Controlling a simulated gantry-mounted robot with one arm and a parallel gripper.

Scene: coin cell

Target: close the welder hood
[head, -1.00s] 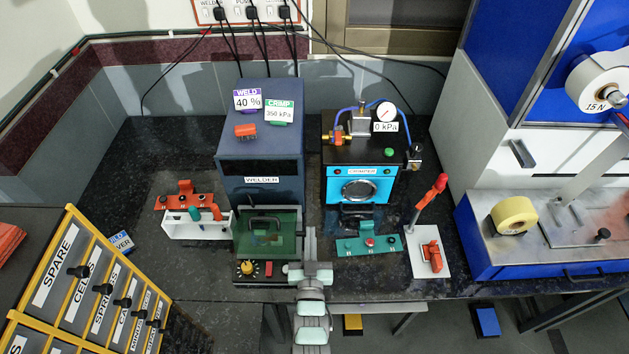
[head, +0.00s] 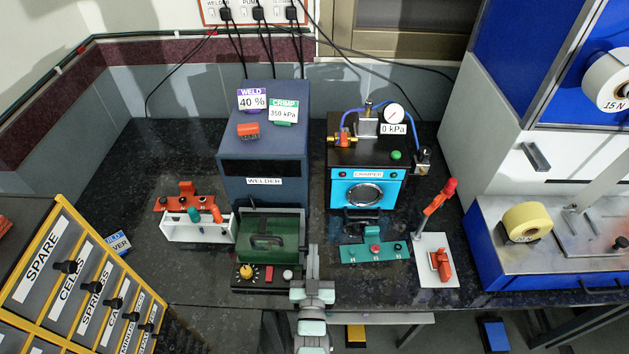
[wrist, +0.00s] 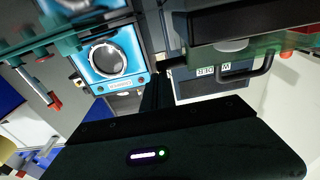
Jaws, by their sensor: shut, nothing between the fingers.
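The welder (head: 262,145) is a dark blue box with a WELDER label. Its green hood (head: 285,228) sits at the front, low over the welder's base, with a black handle (head: 266,243) facing forward. I cannot tell whether the hood is fully seated. In the wrist view the green hood (wrist: 222,53) and its handle (wrist: 250,74) show at the upper right. My gripper (head: 313,250) is shut and empty, just right of the hood; its dark fingers (wrist: 158,90) also show in the wrist view. I cannot tell whether they touch the hood.
The control panel (head: 265,283) lies below the hood. The blue crimper (head: 366,172) and a teal fixture (head: 375,252) stand to the right. A white stand with an orange-red fixture (head: 188,198) is on the left. Drawers (head: 85,275) fill the lower left.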

